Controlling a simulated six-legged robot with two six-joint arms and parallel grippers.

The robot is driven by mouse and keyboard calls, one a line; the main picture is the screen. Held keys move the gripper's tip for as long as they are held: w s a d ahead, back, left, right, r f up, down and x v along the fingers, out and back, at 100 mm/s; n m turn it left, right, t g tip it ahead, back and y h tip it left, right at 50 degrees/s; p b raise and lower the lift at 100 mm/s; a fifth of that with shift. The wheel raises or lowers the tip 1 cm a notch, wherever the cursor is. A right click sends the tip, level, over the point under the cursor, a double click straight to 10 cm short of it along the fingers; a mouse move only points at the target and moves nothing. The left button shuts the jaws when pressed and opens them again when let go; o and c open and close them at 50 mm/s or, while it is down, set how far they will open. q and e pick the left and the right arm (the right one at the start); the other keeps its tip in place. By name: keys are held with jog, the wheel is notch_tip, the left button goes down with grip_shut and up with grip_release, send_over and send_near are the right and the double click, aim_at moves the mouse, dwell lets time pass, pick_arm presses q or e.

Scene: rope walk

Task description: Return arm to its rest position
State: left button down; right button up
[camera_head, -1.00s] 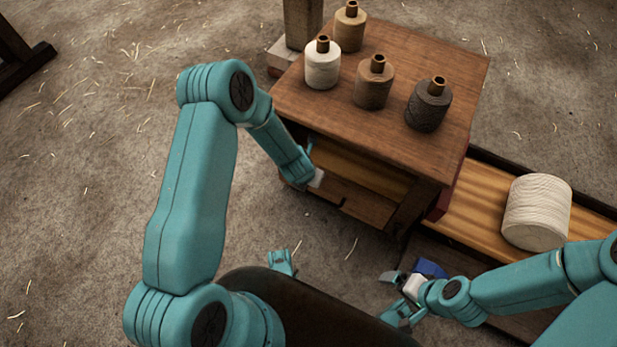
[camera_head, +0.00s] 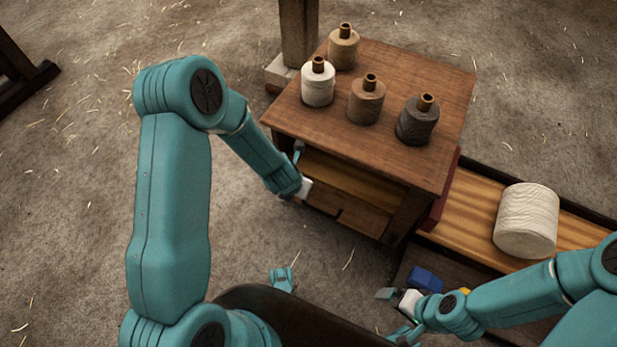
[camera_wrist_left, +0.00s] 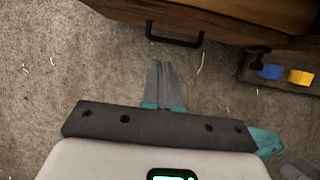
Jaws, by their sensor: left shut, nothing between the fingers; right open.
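My left arm (camera_head: 168,215) comes in from the left and bends down in front of the wooden cabinet (camera_head: 440,98). Its gripper is partly hidden by its wrist in the head view. In the left wrist view, my left gripper (camera_wrist_left: 162,68) has its two grey fingers together with nothing between them, over the floor and just short of a dark drawer handle (camera_wrist_left: 175,42). My right gripper (camera_head: 389,312) is open and empty at the lower right, low in front of the cabinet and bench.
Several yarn spools, one of them white (camera_head: 318,84), stand on the cabinet top. A large white rope roll (camera_head: 526,220) lies on the wooden bench at right. A blue block (camera_head: 425,279) and a yellow block (camera_wrist_left: 300,77) lie in a tray. Floor left of the cabinet is clear.

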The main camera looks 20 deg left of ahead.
pick_arm(q)
jog(key=s+d+f+m+g+h, duration=0.1)
jog(key=s+d+m, duration=0.2)
jog(key=s+m, duration=0.55)
jog(key=s+d+f+m+g+h, duration=0.1)
jog(key=s+d+m+g+h, duration=0.15)
jog(key=m, duration=1.05)
jog(key=s+d+f+m, duration=0.1)
jog(key=s+d+m, duration=0.4)
jog(key=m, duration=0.6)
notch_tip(320, 180, up, 30)
jog(key=s+m+p, duration=0.1)
jog(key=s+p, duration=0.1)
jog(key=p, duration=2.8)
jog(key=shift+a+f, duration=0.15)
jog(key=shift+f, duration=0.1)
